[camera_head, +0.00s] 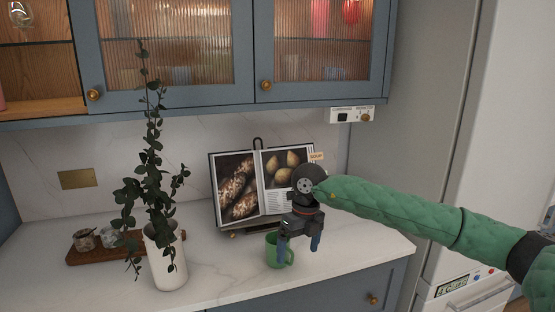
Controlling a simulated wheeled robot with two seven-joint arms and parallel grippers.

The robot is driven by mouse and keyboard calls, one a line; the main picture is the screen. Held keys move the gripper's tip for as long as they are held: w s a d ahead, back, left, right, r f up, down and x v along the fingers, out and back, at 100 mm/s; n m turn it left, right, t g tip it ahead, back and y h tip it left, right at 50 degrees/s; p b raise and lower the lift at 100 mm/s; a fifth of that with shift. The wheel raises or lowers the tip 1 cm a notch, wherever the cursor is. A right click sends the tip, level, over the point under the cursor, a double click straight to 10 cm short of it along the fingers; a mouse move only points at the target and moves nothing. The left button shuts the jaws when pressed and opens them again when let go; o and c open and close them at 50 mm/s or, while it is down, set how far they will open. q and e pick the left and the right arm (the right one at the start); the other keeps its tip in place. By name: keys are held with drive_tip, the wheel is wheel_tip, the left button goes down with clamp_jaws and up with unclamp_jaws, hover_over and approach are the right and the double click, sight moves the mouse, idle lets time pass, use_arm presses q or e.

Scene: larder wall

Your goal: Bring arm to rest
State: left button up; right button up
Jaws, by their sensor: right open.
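My right arm, in a green quilted sleeve, comes in from the right edge. My right gripper (299,243) points down over the counter, its two blue-tipped fingers spread apart. A green mug (272,256) stands on the counter at the gripper's left finger, which overlaps it in the picture. I cannot tell whether the finger touches the mug or is only in front of it. The mug's handle is on its right side, between the fingers in the picture. My left gripper is not in view.
An open cookbook (237,188) stands on a holder behind the gripper. A white vase (166,262) with tall leafy stems and a wooden board (92,254) with jars are at left. Blue cabinets (180,99) hang above. The counter (215,278) is clear in front.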

drive_tip(key=s+a+f+m+g+y, duration=0.1)
drive_tip(key=s+a+f+y, duration=0.15)
drive_tip(key=a+y, duration=0.35)
drive_tip(key=s+a+f+m+g+y, duration=0.1)
drive_tip(key=s+a+f+y, duration=0.1)
drive_tip(key=s+a+y, duration=0.25)
drive_tip(key=w+d+f+m+t+h, duration=0.25)
drive_tip(key=d+f+m+t, duration=0.6)
drive_tip(key=m, duration=0.45)
drive_tip(key=w+d+f+m+t+h, duration=0.1)
drive_tip(key=w+d+f+m+t, duration=0.2)
drive_tip(key=d+f+m+t, duration=0.55)
drive_tip(key=s+d+f+m+h, duration=0.6)
drive_tip(key=d+f+m, duration=0.35)
drive_tip(key=d, duration=0.25)
drive_tip(key=s+d+f+m+g+h, duration=0.15)
drive_tip(key=s+d+f+g, duration=0.35)
drive_tip(key=s, duration=0.6)
drive_tip(key=s+d+f+m+g+h, duration=0.1)
drive_tip(key=s+d+f+g+h, duration=0.15)
drive_tip(key=s+d+f, duration=0.65)
drive_tip(key=s+d+f+m+g+h, duration=0.2)
drive_tip(key=s+d+f+g, duration=0.25)
drive_tip(key=s, duration=0.85)
drive_tip(key=a+f+m+y, duration=0.1)
drive_tip(key=a+m+y, duration=0.2)
drive_tip(key=a, duration=2.3)
drive_tip(key=shift+s+a+f+g+y, duration=0.25)
drive_tip(key=shift+a+f+g+y, duration=0.1)
drive_tip(key=shift+y, duration=0.55)
